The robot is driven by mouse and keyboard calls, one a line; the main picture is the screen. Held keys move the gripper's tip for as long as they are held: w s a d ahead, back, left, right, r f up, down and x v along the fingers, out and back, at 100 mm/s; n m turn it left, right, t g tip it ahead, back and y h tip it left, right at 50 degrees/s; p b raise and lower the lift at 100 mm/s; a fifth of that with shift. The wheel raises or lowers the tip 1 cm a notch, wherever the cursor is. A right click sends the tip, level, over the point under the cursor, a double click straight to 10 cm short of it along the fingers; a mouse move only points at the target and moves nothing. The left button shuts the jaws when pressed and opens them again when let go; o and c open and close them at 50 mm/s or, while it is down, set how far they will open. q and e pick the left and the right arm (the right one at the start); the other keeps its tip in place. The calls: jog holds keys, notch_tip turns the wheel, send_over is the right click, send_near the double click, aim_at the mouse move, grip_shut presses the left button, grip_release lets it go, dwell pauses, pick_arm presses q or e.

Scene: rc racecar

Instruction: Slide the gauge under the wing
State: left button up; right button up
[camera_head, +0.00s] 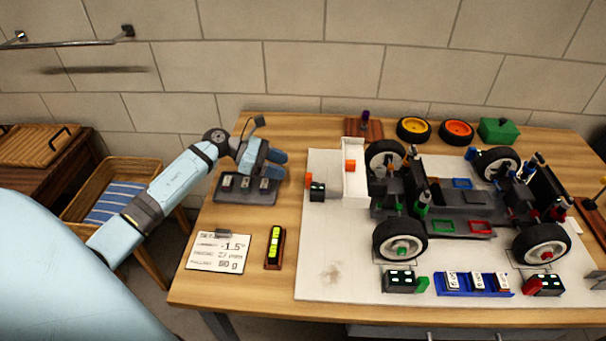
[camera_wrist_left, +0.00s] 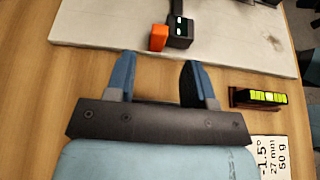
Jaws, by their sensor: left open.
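A small black box with a lit display and an orange block at its side, which looks like the gauge (camera_head: 317,191), sits on the left edge of the white board, left of the car. It also shows ahead of my fingers in the left wrist view (camera_wrist_left: 180,32). A white upright panel with an orange patch, likely the wing (camera_head: 354,180), stands at the car's left end, right of the gauge and apart from it. My left gripper (camera_head: 273,165) is open and empty, its blue fingers (camera_wrist_left: 157,65) pointing toward the gauge, short of it. My right gripper is not in view.
A dark tray (camera_head: 231,197) with small blocks lies below my left gripper. A level (camera_head: 274,248) and a readout card (camera_head: 217,252) lie nearer. Two spare wheels (camera_head: 413,129) stand behind.

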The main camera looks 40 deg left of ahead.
pick_arm(q)
jog(key=x, duration=0.7)
grip_shut()
jog(key=shift+w+d+b, duration=0.25)
jog(key=shift+w+d, duration=0.1)
jog(key=shift+d, duration=0.25)
jog(key=shift+w+d+b, duration=0.2)
jog(key=shift+w+d, duration=0.1)
jog(key=shift+d, duration=0.25)
jog(key=shift+w+d+r, duration=0.1)
jog(key=shift+d, duration=0.15)
